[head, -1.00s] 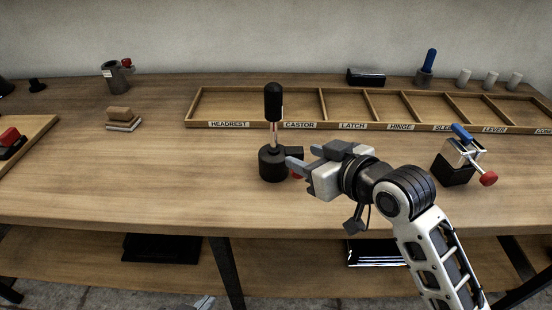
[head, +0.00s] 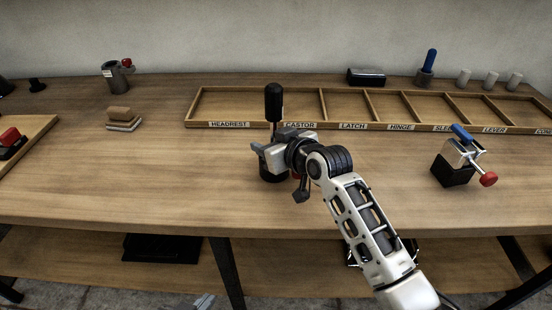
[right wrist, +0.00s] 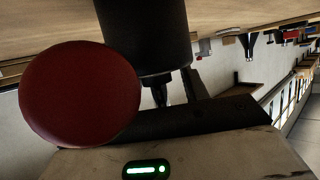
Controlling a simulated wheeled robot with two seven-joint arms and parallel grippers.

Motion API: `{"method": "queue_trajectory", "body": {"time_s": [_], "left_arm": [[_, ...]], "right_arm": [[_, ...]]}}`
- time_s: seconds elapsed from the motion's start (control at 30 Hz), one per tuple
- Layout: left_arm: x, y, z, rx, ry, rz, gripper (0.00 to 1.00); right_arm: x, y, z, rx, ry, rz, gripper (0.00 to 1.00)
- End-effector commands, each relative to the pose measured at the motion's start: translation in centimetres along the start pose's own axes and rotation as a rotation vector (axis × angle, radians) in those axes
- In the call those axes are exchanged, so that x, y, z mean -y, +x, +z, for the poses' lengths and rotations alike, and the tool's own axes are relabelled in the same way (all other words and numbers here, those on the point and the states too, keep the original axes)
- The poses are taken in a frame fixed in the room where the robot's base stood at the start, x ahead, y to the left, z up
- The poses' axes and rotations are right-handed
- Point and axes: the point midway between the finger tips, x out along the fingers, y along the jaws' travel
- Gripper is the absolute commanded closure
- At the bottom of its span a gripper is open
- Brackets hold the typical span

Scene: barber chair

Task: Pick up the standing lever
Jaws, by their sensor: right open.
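The standing lever, with a black grip (head: 274,97) on a thin metal shaft, stands upright in a black round base (head: 271,174) with a red knob. My right gripper (head: 268,141) is open at the shaft, above the base and below the grip, and hides part of the shaft. In the right wrist view the picture is upside down: the red knob (right wrist: 80,93) is large and close, beside the dark base (right wrist: 145,35). I cannot tell whether the fingers touch the shaft. My left gripper (head: 202,301) shows only slightly at the bottom edge, below the tabletop.
A labelled wooden tray (head: 345,126) with empty-looking compartments lies behind the lever. A black clamp block with a blue handle and red knob (head: 453,171) stands to the right. Stacked pads (head: 123,125) and a grey cup (head: 117,76) are at left. The table's front middle is clear.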

Motion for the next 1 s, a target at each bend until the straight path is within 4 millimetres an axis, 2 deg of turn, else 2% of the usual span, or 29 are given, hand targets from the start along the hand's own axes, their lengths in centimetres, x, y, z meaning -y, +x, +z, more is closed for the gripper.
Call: {"method": "queue_trajectory", "body": {"time_s": [0.23,0.4,0.8,1.0], "left_arm": [[0.0,-0.1,0.2,0.004,-0.001,0.0,1.0],[-0.1,-0.1,0.4,0.008,-0.002,0.0,1.0],[-0.1,-0.1,0.5,0.01,-0.004,0.0,1.0],[-0.1,0.0,0.6,0.01,-0.004,0.001,1.0]], "right_arm": [[0.0,0.2,0.0,0.0,0.0,0.0,0.56],[0.0,0.2,0.0,0.0,0.0,0.0,1.0],[0.0,0.0,-0.3,-0.001,0.001,-0.001,1.0],[0.0,-0.7,-2.2,-0.006,-0.002,-0.001,1.0]]}}
